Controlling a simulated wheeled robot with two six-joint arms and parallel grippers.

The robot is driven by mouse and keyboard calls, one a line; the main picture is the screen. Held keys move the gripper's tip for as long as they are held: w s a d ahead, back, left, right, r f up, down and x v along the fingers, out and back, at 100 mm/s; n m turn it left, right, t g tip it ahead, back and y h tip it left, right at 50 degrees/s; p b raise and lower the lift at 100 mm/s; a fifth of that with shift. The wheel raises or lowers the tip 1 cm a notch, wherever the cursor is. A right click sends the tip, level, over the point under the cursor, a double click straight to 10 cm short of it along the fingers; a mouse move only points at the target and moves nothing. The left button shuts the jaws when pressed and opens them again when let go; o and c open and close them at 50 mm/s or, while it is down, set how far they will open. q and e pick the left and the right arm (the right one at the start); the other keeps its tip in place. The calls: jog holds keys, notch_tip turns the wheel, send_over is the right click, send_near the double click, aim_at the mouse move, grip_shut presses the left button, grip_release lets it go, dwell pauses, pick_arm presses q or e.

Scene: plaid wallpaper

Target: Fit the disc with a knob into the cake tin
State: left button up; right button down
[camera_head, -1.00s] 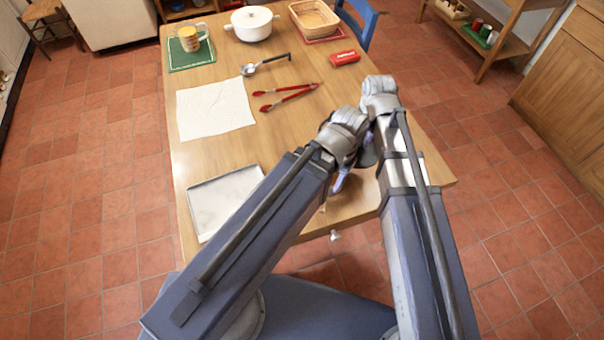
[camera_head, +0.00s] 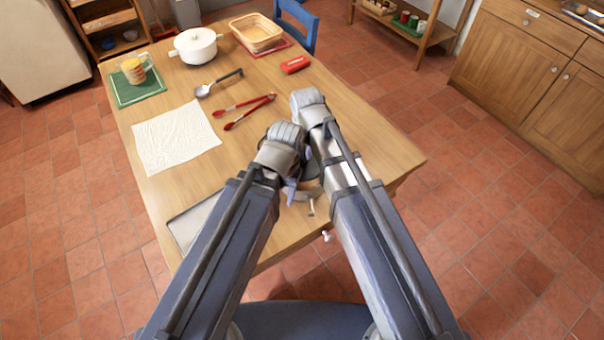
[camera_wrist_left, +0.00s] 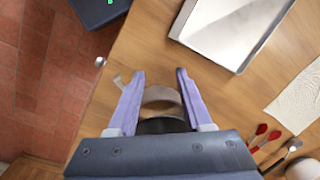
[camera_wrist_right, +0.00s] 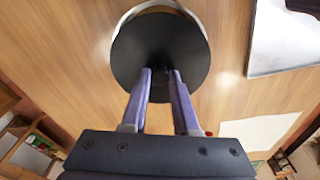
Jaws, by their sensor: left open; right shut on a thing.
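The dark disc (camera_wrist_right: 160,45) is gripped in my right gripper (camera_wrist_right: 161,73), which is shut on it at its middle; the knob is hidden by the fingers. The cake tin, a pale metal ring, shows beyond the disc's far edge in the right wrist view (camera_wrist_right: 152,8). In the left wrist view the tin (camera_wrist_left: 162,96) shows between the fingers of my left gripper (camera_wrist_left: 156,74), which is open, with a dark edge of the disc (camera_wrist_left: 160,126) near it. In the head view my forearms mostly cover both.
A grey tray (camera_head: 190,222) lies left of my left arm.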

aim_at(303, 163)
pick_arm(q)
jog(key=shift+f+b, duration=2.55)
jog(key=shift+f, duration=0.65)
pick_arm(e)
jog(key=shift+f, duration=3.2)
pick_arm(q)
jog(key=shift+f, duration=0.1)
pick_arm(e)
jog(key=shift+f, duration=0.1)
pick_arm(q)
jog(key=shift+f+b, duration=0.5)
jog(key=shift+b, duration=0.1)
pick_arm(e)
jog(key=shift+f, duration=0.5)
jog(key=c, duration=0.7)
grip_release()
pick_arm(q)
jog(key=shift+r, duration=0.1)
pick_arm(e)
jog(key=shift+r, duration=0.1)
jog(key=r+p, duration=0.4)
jog(key=s+r+p, duration=0.1)
jog(key=r+p, duration=0.8)
jog(key=shift+s+d, duration=0.2)
jog(key=shift+d, duration=0.1)
pick_arm(q)
notch_tip(303, 163, up, 13)
